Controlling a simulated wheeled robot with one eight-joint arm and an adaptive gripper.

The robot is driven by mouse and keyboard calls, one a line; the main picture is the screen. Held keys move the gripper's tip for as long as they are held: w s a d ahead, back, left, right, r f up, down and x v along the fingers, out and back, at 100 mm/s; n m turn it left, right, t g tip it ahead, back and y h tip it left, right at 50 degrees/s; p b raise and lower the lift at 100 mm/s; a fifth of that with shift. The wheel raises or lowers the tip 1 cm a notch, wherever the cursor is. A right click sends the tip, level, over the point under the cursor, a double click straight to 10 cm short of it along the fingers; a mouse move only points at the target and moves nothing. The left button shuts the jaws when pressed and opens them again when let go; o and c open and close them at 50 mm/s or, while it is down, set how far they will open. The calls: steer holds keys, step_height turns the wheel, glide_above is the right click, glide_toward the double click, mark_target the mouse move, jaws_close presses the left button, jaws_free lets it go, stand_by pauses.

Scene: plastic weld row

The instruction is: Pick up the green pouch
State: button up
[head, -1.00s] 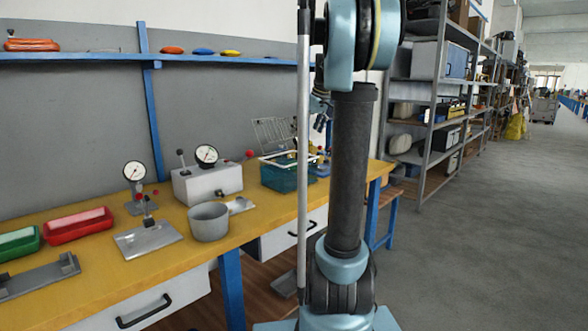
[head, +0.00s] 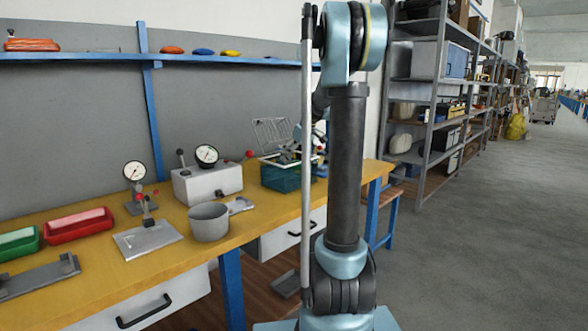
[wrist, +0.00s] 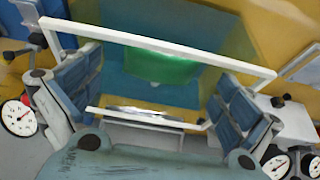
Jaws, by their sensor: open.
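The green pouch (wrist: 165,66) shows in the upper middle of the wrist view, against the blue-teal inside of a bin. In the head view the teal bin (head: 280,178) stands near the bench's far end, and I cannot make out the pouch there. My gripper (wrist: 155,78) is open and empty, with one blue-grey finger on each side of the pouch in the picture. The pouch looks beyond the fingertips; contact is not visible. In the head view the gripper is at the bin, partly hidden behind my arm.
A white frame (wrist: 150,43) crosses the wrist view around the pouch. A grey pot (head: 209,223), a gauge box (head: 208,186) and a red tray (head: 78,226) are on the yellow bench. The floor at right is clear.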

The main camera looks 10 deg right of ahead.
mark_target(295, 161)
steer(key=shift+x, duration=1.05)
steer(key=c, duration=1)
step_height(295, 161, up, 10)
steer(key=shift+s, duration=0.1)
